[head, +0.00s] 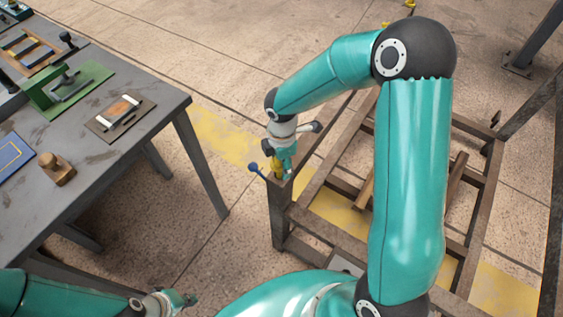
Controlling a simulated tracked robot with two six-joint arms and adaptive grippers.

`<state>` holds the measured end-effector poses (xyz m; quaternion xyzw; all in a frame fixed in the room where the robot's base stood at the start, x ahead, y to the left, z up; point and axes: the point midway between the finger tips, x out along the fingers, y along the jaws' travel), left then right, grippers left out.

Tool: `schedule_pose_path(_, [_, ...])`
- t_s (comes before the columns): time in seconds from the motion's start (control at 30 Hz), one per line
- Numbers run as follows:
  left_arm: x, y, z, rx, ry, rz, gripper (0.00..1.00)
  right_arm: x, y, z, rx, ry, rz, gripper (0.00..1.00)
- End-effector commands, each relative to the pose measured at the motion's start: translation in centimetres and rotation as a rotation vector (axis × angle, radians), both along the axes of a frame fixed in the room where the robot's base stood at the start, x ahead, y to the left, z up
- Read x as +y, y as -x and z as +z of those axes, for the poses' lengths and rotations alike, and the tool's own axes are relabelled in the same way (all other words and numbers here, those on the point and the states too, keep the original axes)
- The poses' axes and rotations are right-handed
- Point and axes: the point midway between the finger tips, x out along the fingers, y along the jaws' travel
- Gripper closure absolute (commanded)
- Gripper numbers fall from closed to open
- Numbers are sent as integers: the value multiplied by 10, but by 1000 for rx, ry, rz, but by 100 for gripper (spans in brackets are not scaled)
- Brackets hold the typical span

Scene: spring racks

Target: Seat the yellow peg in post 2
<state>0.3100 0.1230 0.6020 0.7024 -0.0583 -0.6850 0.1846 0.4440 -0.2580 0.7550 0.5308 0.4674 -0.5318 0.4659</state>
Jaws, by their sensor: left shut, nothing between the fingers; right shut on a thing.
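My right gripper (283,168) points down and is shut on the yellow peg (276,165) at the top of the rack's near-left corner post (279,222). The fingers hide much of the peg, and I cannot tell how far it is inside the post. No number shows on the post, so I cannot tell whether it is post 2. My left gripper (188,300) is shut and empty at the bottom edge, away from the rack.
A blue-knobbed lever (254,168) sticks out beside the post. The brown metal rack (335,237) stands on the floor, partly behind my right arm. A grey workbench (150,112) with fixtures and a wooden block (57,170) is at left. Floor is clear between them.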

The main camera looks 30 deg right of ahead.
Motion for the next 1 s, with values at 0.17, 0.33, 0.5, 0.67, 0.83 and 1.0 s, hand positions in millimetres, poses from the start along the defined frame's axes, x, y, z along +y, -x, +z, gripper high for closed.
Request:
schedule_pose_path(0.17, [0, 0, -4, 0, 0, 0, 100, 0, 0, -5, -1, 0, 0, 100])
schedule_pose_path(0.33, [0, 0, -8, 0, 0, 0, 100, 0, 0, -9, -1, 0, 0, 100])
schedule_pose_path(0.5, [0, 0, -11, 0, 0, 0, 100, 0, 0, -13, -1, 0, 0, 100])
schedule_pose_path(0.67, [0, 0, -14, 0, 0, 0, 100, 0, 0, -17, -1, 0, 0, 100])
schedule_pose_path(0.83, [0, 0, -18, 0, 0, 0, 100, 0, 0, -21, -1, 0, -1, 100])
schedule_pose_path(1.0, [0, 0, -21, 0, 0, 0, 100, 0, 0, -25, -1, 0, 0, 100])
